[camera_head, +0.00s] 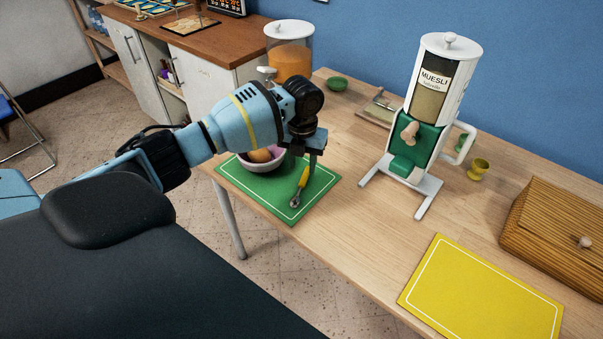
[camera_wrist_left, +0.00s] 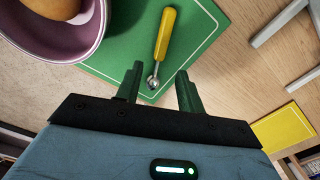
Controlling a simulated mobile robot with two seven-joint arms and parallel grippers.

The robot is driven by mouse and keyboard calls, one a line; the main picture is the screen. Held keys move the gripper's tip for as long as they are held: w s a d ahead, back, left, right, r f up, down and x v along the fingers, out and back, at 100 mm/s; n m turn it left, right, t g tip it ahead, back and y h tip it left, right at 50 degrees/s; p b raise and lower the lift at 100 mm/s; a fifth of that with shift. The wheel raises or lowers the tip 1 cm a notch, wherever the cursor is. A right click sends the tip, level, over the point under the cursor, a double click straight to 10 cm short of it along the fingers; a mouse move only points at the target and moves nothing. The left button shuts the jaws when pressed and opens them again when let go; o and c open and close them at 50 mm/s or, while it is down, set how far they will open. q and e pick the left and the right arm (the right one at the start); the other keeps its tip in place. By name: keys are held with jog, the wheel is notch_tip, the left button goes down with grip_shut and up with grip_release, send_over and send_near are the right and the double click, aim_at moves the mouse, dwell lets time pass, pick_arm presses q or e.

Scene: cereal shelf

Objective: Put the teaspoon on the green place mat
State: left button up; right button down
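The teaspoon (camera_head: 303,180) has a yellow handle and a short metal end. It appears to lie on the green place mat (camera_head: 240,186), near its right part. In the left wrist view the yellow handle (camera_wrist_left: 165,35) points away over the mat (camera_wrist_left: 120,50), and the metal end is nearest the gripper. My left gripper (camera_head: 308,155) hangs above the mat at the handle end. Its two fingers (camera_wrist_left: 160,88) are apart, with nothing clamped between them. My right gripper is not in view.
A pink bowl (camera_head: 262,165) with a round orange-brown item stands on the mat beside my left gripper. A muesli dispenser (camera_head: 436,90), a yellow mat (camera_head: 485,290), a wooden bread box (camera_head: 560,225) and a small yellow cup (camera_head: 478,169) stand farther right. The table between the mats is clear.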

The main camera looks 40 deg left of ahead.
aim_at(302, 182)
pick_arm(q)
notch_tip(302, 182, up, 6)
jog(key=shift+f, duration=0.1)
dwell(0.7)
